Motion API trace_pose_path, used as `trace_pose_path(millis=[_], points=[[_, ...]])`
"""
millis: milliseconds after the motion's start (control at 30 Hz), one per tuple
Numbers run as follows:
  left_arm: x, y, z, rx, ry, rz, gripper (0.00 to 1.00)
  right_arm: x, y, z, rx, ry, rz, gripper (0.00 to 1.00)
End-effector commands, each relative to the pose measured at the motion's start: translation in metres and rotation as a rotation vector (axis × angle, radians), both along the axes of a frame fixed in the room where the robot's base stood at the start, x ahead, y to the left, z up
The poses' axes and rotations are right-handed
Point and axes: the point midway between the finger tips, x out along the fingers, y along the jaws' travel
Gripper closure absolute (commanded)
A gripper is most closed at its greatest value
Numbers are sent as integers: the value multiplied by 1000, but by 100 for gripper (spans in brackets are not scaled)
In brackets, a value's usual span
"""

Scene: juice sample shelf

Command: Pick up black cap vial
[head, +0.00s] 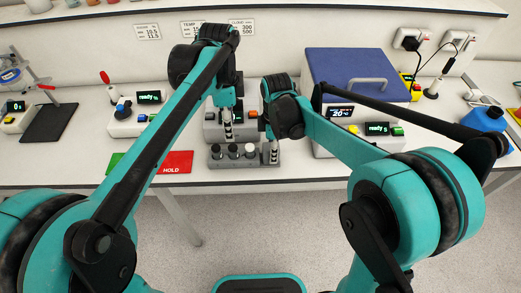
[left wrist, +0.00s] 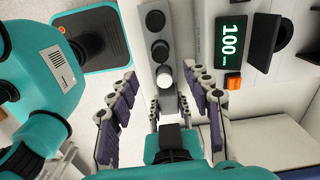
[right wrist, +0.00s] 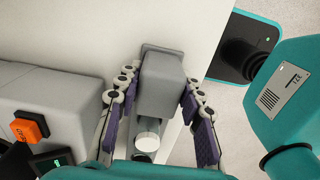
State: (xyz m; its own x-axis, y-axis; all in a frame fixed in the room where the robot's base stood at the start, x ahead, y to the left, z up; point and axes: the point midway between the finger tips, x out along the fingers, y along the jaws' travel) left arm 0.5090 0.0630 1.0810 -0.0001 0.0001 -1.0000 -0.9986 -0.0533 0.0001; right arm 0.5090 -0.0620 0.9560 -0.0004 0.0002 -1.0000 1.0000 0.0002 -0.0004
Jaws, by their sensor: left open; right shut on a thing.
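A grey vial rack (head: 236,162) stands on the bench with two black-capped vials, at its left (head: 215,149) and middle (head: 232,149), and a white-capped vial (head: 249,149) on the right. In the left wrist view the black caps (left wrist: 155,20) (left wrist: 160,50) and the white cap (left wrist: 167,82) line up along the rack. My left gripper (head: 228,128) is open and empty above and behind the rack. My right gripper (head: 271,152) is at the rack's right end, shut on the rack (right wrist: 165,85), fingers on both sides. The white cap (right wrist: 148,140) shows there too.
A grey device with a lit display (left wrist: 230,42) stands close behind the rack. A red HOLD pad (head: 176,163) lies to the left. A blue-lidded box (head: 357,70) stands at the right. The bench's front edge is just before the rack.

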Motion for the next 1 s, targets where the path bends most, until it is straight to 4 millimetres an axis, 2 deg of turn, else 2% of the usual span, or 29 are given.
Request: trace_pose_path(millis=[133, 233, 500, 767, 1000], points=[[-1, 2, 12, 0, 0, -150, 50, 0, 0, 0, 0, 0, 0, 100], [-1, 3, 10, 0, 0, -205, 50, 0, 0, 0, 0, 0, 0, 100], [-2, 3, -36, 0, 0, -212, 50, 0, 0, 0, 0, 0, 0, 100], [-1, 2, -59, 0, 0, -211, 50, 0, 0, 0, 0, 0, 0, 100], [1, 0, -94, 0, 0, -211, 50, 0, 0, 0, 0, 0, 0, 100]])
